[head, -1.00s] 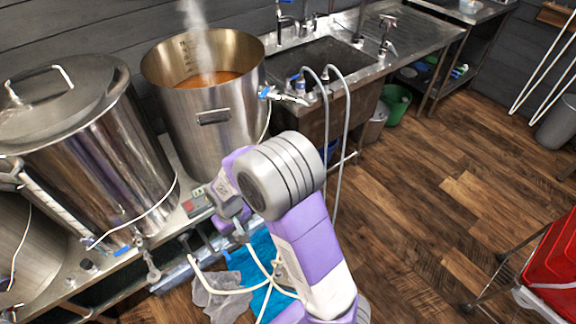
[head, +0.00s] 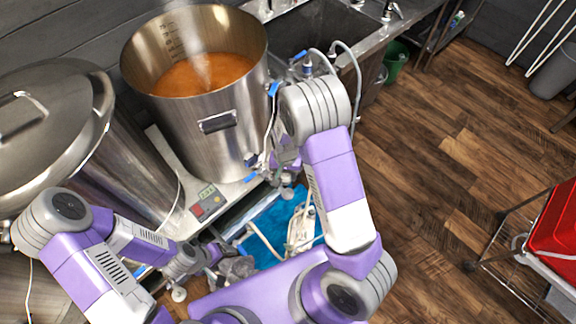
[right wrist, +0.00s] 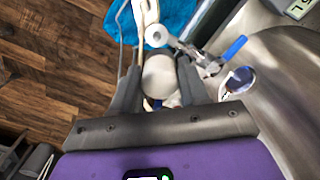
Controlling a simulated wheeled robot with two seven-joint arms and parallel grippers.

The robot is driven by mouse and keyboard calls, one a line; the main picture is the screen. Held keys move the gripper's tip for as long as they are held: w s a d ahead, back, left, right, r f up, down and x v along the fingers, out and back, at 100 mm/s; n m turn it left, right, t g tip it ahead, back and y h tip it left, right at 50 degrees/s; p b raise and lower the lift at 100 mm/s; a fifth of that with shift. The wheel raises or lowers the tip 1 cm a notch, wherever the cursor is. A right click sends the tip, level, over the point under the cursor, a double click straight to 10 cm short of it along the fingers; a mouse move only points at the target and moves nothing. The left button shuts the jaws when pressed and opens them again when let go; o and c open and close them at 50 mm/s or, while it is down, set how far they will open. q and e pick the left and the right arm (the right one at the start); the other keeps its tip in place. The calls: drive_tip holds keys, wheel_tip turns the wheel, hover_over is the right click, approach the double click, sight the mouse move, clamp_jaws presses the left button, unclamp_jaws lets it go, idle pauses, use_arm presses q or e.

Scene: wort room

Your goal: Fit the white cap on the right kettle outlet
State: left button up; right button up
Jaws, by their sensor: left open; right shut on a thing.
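The right kettle (head: 190,130) is an open steel pot of steaming orange liquid. Its outlet valve, with a blue lever (right wrist: 235,47), is low on its front right; the pale round outlet end (right wrist: 157,36) shows in the right wrist view. My right gripper (right wrist: 158,88) is shut on the white cap (right wrist: 159,73), just short of the outlet in that view; I cannot tell if they touch. In the head view my right arm mostly hides the cap.
A lidded steel kettle (head: 125,165) stands at left. Hoses hang by the sink (head: 325,35). A blue cloth (head: 275,228) lies below. A red crate (head: 555,225) is at far right; open floor lies between.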

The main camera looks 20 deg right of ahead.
drive_tip(key=shift+s+d+f+m+p, duration=0.15)
drive_tip(key=shift+d+f+m+p, duration=0.15)
drive_tip(key=shift+m, duration=0.3)
drive_tip(key=shift+f, duration=0.3)
drive_tip(key=shift+d+f+m, duration=0.1)
drive_tip(key=shift+f+m, duration=0.2)
drive_tip(key=b, duration=0.5)
hover_over(288, 192)
wheel_tip(288, 192, down, 6)
drive_tip(key=shift+r, duration=0.15)
use_arm(q)
drive_tip(key=shift+f+b, duration=0.4)
drive_tip(key=shift+f, duration=1.8)
use_arm(e)
drive_tip(key=shift+f, duration=0.6)
use_arm(q)
drive_tip(key=shift+f+b, duration=0.95)
drive_tip(key=shift+b, duration=0.05)
use_arm(e)
drive_tip(key=shift+f, duration=1.35)
drive_tip(key=o, duration=1.2)
drive_tip(key=shift+r, duration=0.15)
